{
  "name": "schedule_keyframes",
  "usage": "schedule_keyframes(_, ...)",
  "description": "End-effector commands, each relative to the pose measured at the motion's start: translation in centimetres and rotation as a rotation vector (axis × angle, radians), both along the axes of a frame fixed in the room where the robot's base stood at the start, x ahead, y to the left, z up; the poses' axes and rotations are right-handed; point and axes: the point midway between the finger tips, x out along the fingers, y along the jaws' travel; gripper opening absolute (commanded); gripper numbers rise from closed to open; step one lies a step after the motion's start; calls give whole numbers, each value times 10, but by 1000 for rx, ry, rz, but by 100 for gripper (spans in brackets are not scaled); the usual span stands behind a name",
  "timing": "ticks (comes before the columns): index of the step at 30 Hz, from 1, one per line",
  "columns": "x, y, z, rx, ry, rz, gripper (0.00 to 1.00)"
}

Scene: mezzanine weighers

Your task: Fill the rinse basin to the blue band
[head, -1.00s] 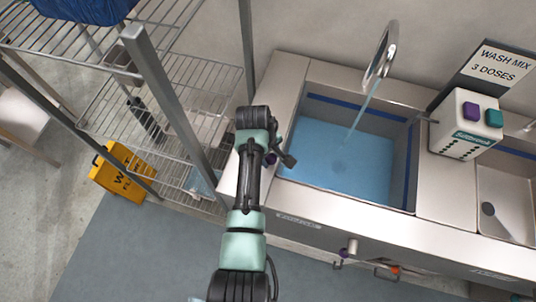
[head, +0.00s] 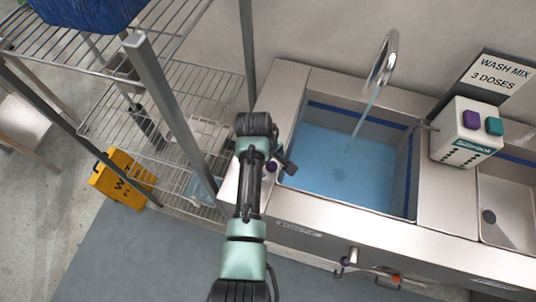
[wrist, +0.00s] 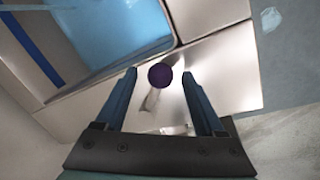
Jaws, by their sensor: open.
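The rinse basin (head: 322,190) holds blue water (head: 345,165), and a stream falls into it from the curved faucet (head: 384,62). A blue band (head: 345,110) runs along the inner wall, with bare grey wall between it and the water at the back. My gripper (wrist: 165,95) is open. A dark purple round knob (wrist: 160,75) shows between its fingers in the wrist view, with a metal stem below it. The knob also shows beside my wrist in the head view (head: 271,166), at the basin's left. I cannot tell whether the fingers touch it.
A white dispenser (head: 463,133) with purple and teal buttons stands right of the basin, below a "WASH MIX 3 DOSES" sign (head: 503,72). A second basin (head: 505,205) is at far right.

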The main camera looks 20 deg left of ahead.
Motion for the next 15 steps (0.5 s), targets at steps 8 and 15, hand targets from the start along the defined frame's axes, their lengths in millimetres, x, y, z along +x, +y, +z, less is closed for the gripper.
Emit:
schedule_keyframes(8, -6, 5, 43, 2, -6, 1, 71)
schedule_keyframes(15, -14, 10, 92, 3, -7, 1, 71)
